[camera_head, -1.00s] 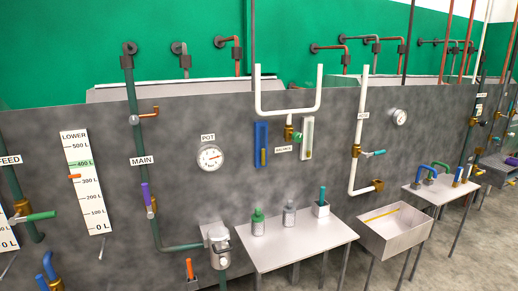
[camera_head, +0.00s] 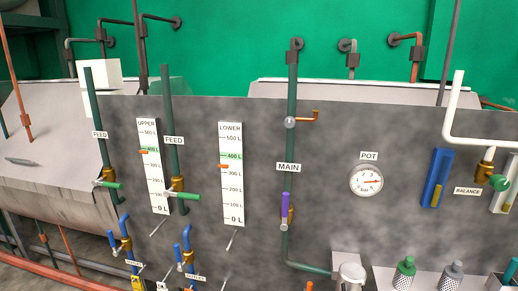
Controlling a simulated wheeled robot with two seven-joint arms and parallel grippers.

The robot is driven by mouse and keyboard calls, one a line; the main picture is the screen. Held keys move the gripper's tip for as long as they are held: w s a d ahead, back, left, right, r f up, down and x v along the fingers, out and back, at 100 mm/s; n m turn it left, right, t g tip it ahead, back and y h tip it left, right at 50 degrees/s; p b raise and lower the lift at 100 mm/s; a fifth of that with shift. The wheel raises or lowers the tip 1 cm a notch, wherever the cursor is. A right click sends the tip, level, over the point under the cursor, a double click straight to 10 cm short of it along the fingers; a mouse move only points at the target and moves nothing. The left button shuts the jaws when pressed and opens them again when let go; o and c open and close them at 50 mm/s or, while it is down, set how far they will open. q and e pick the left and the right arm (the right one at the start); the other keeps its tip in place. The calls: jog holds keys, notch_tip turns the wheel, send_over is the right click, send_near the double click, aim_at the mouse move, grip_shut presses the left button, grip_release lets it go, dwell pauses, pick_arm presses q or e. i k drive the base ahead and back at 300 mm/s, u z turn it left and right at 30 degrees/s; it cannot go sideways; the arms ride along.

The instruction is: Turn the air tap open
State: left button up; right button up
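No tap labelled as air shows in the head view. The labelled MAIN pipe (camera_head: 291,80) runs down the grey panel (camera_head: 330,200). It carries a small orange-handled tap (camera_head: 307,118) near the top and a purple-handled valve (camera_head: 286,209) lower down. At the right edge is a brass balance valve with a green knob (camera_head: 499,183), by the BALANCE label. Two feed valves with green handles, the left one (camera_head: 110,185) and the right one (camera_head: 185,195), sit on dark green pipes. Neither of my grippers is in view.
A round POT gauge (camera_head: 366,181) and the UPPER (camera_head: 153,180) and LOWER (camera_head: 231,190) level scales are on the panel. Blue-handled outlet valves (camera_head: 187,245) stand low at left. A table with bottles (camera_head: 404,273) is at lower right. A large metal drum (camera_head: 60,205) is at far left.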

aim_at(289, 123)
jog(key=u, duration=0.05)
jog(key=i, duration=1.05)
jog(key=z, duration=0.45)
